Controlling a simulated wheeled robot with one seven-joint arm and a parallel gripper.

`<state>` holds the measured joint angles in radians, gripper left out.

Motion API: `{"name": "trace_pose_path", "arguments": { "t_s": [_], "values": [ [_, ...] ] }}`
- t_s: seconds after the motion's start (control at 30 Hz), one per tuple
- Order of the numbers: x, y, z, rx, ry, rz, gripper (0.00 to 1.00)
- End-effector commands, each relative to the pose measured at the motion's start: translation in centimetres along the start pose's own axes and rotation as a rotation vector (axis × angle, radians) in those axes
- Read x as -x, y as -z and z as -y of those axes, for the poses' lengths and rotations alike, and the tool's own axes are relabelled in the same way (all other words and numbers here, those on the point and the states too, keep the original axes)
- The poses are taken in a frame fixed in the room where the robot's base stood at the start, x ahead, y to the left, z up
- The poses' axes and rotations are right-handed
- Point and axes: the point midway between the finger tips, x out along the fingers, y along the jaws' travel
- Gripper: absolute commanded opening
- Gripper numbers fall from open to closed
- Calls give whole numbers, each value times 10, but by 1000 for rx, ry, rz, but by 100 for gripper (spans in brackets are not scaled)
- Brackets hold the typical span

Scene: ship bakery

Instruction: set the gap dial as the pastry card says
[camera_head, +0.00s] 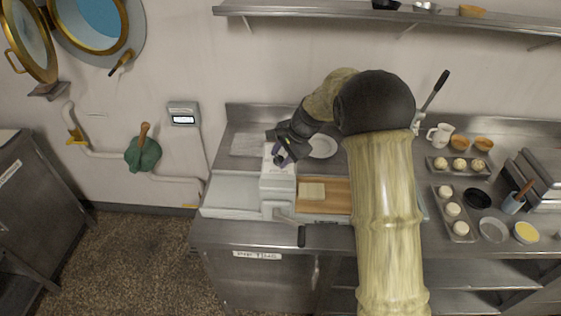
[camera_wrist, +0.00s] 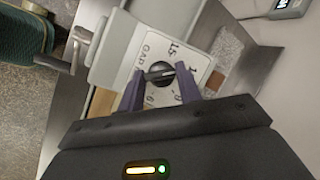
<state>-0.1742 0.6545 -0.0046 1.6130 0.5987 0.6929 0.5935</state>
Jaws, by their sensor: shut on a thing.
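The gap dial (camera_wrist: 158,73) is a round black knob with a light line across it, on a white panel (camera_wrist: 143,45) lettered "GAP" in the wrist view. Printed figures ring it; one near the top looks like 1.5, others are partly hidden by the fingers. My gripper (camera_wrist: 160,84) has its purple fingers on both sides of the knob and is shut on it. In the head view my gripper (camera_head: 281,158) is at the top of the white sheeter (camera_head: 277,185), hiding the dial. I cannot make out a readable pastry card.
A pale dough piece (camera_head: 312,191) lies on the wooden board beside the sheeter's head. A crank handle (camera_head: 301,236) sticks out in front. A white plate (camera_head: 322,146) and a pale sheet (camera_head: 248,145) lie behind. Trays of dough balls (camera_head: 453,212) and bowls stand at the right.

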Motion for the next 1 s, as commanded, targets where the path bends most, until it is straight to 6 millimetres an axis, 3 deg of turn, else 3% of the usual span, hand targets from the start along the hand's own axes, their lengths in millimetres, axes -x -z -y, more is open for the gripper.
{"name": "trace_pose_path", "arguments": {
  "t_s": [1.0],
  "values": [
    [-6,-3,-10,-820,480,-1,12]
  ]
}}
